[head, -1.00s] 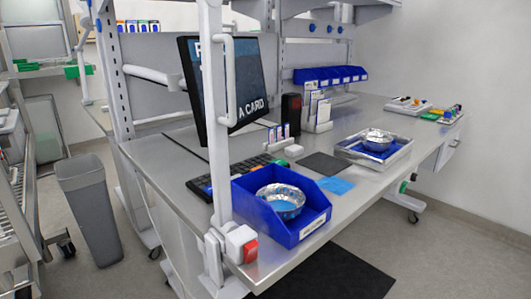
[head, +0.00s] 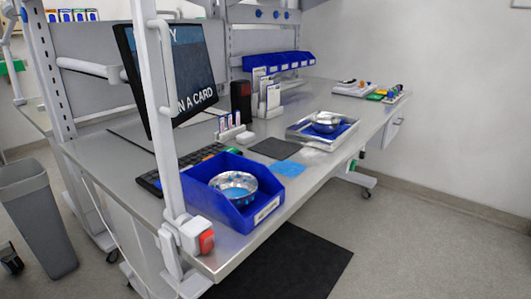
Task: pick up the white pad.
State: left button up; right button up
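A small white block-like object (head: 245,137) lies on the grey bench beside the far end of the keyboard, and it is the nearest match to the white pad. It is too small to be sure of. A dark grey mat (head: 273,149) and a blue sheet (head: 288,169) lie flat on the bench to its right. Neither of my grippers is in the head view.
A blue bin (head: 240,214) holding a metal bowl (head: 233,184) stands at the bench's near end. A white post (head: 160,120) and monitor (head: 188,70) rise at left. A metal tray (head: 299,131) with another bowl stands farther right. Floor at right is clear.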

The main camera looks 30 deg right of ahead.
aim_at(247, 137)
jog(key=u, duration=3.1)
jog(key=k, duration=2.2)
jog(key=z, duration=1.85)
